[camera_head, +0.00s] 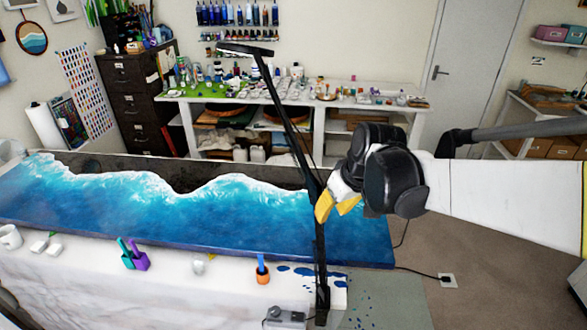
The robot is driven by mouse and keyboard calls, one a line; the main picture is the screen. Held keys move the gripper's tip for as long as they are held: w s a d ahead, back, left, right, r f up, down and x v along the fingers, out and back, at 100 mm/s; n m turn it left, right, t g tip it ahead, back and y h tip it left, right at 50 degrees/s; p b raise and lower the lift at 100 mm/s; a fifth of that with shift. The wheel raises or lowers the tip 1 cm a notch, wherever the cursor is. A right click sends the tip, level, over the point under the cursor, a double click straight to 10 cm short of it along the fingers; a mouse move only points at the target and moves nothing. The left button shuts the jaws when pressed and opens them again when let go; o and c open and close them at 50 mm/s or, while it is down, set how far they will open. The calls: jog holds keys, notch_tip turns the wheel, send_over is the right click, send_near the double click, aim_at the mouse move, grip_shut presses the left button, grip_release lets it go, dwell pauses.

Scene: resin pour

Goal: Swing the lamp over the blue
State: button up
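The black lamp (290,122) is clamped at the front edge of the table. Its post rises to a joint, and its arm leans up and left to a flat head (245,49). In this view the head appears high above the far side of the resin panel. The blue resin (150,225) fills the panel's near side, below a white wavy foam line. My gripper (335,206), with yellow fingertips, is right beside the lamp's joint, at its right. The fingertips overlap the lamp post in view; I cannot tell whether they touch or grasp it.
A purple holder (138,261), an orange cup (262,272) and a white mug (10,237) stand along the front ledge. A grey box (284,318) sits near the lamp's base. Behind is a cluttered white workbench (330,102). Open floor lies at the right.

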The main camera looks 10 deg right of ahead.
aim_at(321, 228)
jog(key=b+x, duration=0.1)
jog(key=x, duration=0.9)
jog(key=shift+s, duration=0.1)
grip_shut()
